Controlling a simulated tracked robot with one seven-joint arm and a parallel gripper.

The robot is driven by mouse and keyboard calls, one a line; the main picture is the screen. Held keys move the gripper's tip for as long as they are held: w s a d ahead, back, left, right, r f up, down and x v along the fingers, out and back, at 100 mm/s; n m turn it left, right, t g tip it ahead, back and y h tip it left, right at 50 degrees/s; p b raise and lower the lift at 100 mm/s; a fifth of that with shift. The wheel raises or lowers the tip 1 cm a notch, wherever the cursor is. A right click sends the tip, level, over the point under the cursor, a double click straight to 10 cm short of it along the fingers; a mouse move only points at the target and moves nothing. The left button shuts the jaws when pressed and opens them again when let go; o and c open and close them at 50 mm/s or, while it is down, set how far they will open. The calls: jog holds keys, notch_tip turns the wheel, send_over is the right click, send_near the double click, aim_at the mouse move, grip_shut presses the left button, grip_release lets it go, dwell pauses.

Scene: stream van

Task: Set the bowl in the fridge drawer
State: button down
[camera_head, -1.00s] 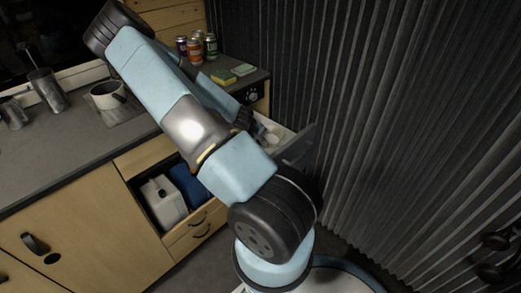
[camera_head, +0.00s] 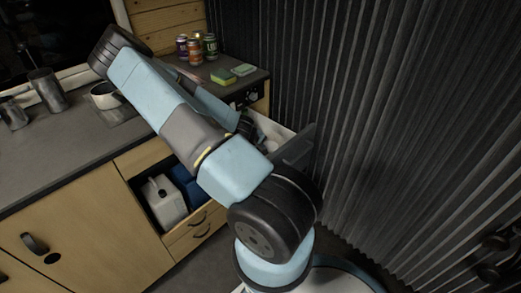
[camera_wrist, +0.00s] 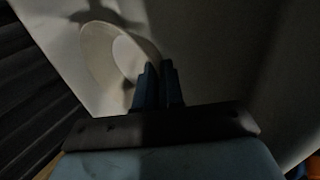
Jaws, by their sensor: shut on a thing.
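The pale bowl (camera_wrist: 97,48) shows in the wrist view, left of the fingers, with its round opening turned towards the camera. My gripper (camera_wrist: 158,68) is shut on the bowl's right rim. The bowl is over or inside the white interior of the fridge drawer (camera_wrist: 205,50); whether it touches the bottom I cannot tell. In the head view the pulled-out fridge drawer (camera_head: 291,147) stands at the end of the counter, its inside partly hidden by my arm. The fingers are hidden there, and a small pale shape in the drawer is too unclear to name.
Several cans (camera_head: 195,50) and sponges (camera_head: 223,76) stand on the counter beside the drawer. A pot (camera_head: 104,97) and metal cups (camera_head: 47,90) are farther left. An open compartment below holds a white jug (camera_head: 164,199). A corrugated wall (camera_head: 400,120) closes the right side.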

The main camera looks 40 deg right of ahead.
jog(key=shift+f, duration=0.35)
jog(key=c, duration=1.3)
grip_release()
jog(key=shift+o, duration=0.2)
jog(key=shift+r, duration=0.1)
